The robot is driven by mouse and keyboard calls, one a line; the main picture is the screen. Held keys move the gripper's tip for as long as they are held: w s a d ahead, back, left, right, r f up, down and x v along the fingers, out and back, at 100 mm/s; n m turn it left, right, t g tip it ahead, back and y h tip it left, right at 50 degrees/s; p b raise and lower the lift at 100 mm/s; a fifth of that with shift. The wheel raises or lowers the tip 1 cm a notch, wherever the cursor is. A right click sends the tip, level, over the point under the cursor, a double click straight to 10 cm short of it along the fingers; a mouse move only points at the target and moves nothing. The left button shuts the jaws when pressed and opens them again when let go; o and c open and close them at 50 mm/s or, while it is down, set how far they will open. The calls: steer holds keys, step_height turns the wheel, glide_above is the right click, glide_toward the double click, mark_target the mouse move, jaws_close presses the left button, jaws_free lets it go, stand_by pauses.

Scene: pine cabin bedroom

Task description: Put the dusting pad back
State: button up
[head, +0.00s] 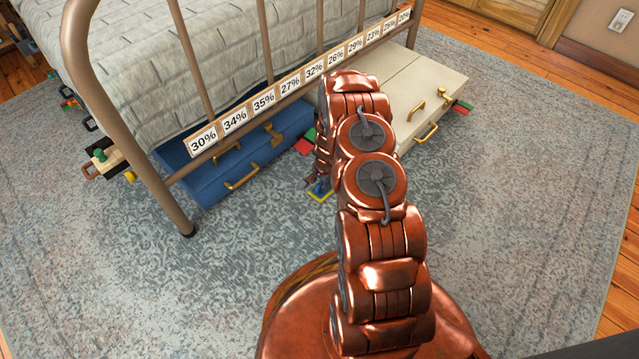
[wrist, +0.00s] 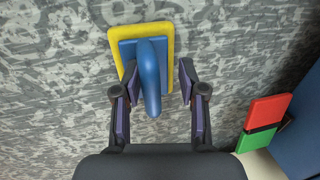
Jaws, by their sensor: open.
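The dusting pad (wrist: 169,36) is a yellow rectangular pad with a blue plate and a curved blue handle. It lies flat on the patterned rug, and in the head view it (head: 319,197) shows partly beside my arm, in front of the bed. My gripper (wrist: 158,82) is open, with one finger on each side of the handle in the wrist view. I cannot tell whether the fingers touch it. In the head view my gripper is mostly hidden behind my arm.
A blue suitcase (head: 205,180) and a cream suitcase (head: 450,85) stick out from under the metal-framed bed (head: 90,80). Red and green blocks (wrist: 266,112) lie between them. A label strip (head: 290,82) runs along the bed rail. The rug is clear at left front and right.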

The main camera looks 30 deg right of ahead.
step_height(320, 180, up, 12)
steer(key=s+p, duration=0.2)
steer(key=p, duration=0.3)
steer(key=s+a+r+n+g+y, duration=0.1)
steer(key=s+a+r+n, duration=0.25)
steer(key=a+r, duration=0.75)
steer(key=s+a+r+n+g+y, duration=0.1)
steer(key=s+a+r+n, duration=0.35)
steer(key=r, duration=0.95)
steer(key=s+a+r+n+g, duration=0.1)
steer(key=s+a+r+n, duration=0.1)
steer(key=s+r, duration=0.3)
steer(key=s+a+r+n+g+h, duration=0.1)
steer(key=s+a+r+n, duration=0.2)
steer(key=s, duration=1)
steer(key=s+a+r+n+g+h, duration=0.1)
steer(key=s+a+r+n, duration=0.1)
steer(key=s+r, duration=0.5)
steer(key=s+a, duration=0.1)
steer(key=s, duration=0.2)
steer(key=shift+r+n+g, duration=0.25)
steer(key=shift+n+g, duration=0.05)
steer(key=shift+s, duration=0.1)
